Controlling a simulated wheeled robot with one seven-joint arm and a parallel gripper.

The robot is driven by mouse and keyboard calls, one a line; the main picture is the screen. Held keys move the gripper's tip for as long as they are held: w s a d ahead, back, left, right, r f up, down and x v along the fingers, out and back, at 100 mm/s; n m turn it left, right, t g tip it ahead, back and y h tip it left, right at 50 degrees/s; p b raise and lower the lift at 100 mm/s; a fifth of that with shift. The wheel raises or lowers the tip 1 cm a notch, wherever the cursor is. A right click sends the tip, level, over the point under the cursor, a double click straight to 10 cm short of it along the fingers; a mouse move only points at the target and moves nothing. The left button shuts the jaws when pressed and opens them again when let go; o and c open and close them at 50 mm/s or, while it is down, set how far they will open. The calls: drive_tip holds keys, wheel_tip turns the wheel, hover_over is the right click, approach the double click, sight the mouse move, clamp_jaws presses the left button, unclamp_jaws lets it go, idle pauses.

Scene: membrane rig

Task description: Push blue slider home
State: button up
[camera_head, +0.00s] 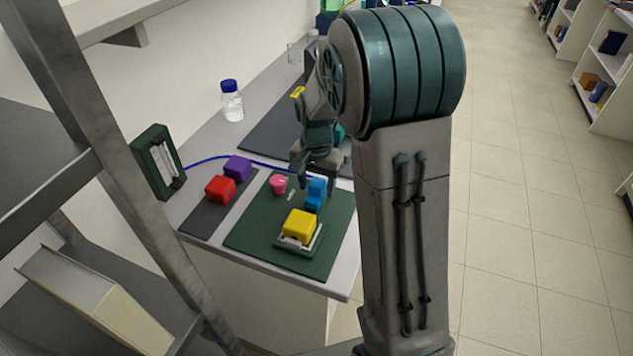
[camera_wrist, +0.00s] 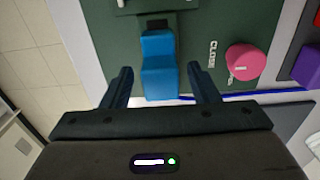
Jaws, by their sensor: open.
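The blue slider (camera_head: 316,192) stands on a dark green board (camera_head: 254,236) on the bench. In the wrist view the blue slider (camera_wrist: 159,66) lies between and ahead of my two fingers, with a dark strip at its far end. My gripper (camera_head: 318,170) is just above and behind the slider in the head view. In the wrist view my gripper (camera_wrist: 162,84) is open, one finger on each side of the slider's near end. A gap shows on both sides. Whether the slider is at its home end cannot be told.
A pink knob (camera_head: 278,184) with lettering beside it and a yellow block (camera_head: 299,225) in a pale frame share the green board. Red (camera_head: 220,189) and purple (camera_head: 238,167) blocks sit on a dark mat to the left. A blue cable (camera_head: 205,159) runs behind. A blue-capped bottle (camera_head: 231,104) stands farther back.

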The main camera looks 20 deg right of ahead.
sight(311, 202)
clamp_jaws()
drive_tip(key=shift+s+a+b, duration=0.2)
drive_tip(key=shift+s+a, duration=0.35)
drive_tip(key=shift+s, duration=0.2)
drive_tip(key=shift+s+a+b, duration=0.15)
drive_tip(key=shift+s+a, duration=0.35)
drive_tip(key=shift+s, duration=0.2)
unclamp_jaws()
drive_tip(key=shift+r, duration=0.1)
wheel_tip(311, 202, up, 14)
drive_tip(key=shift+b, duration=0.45)
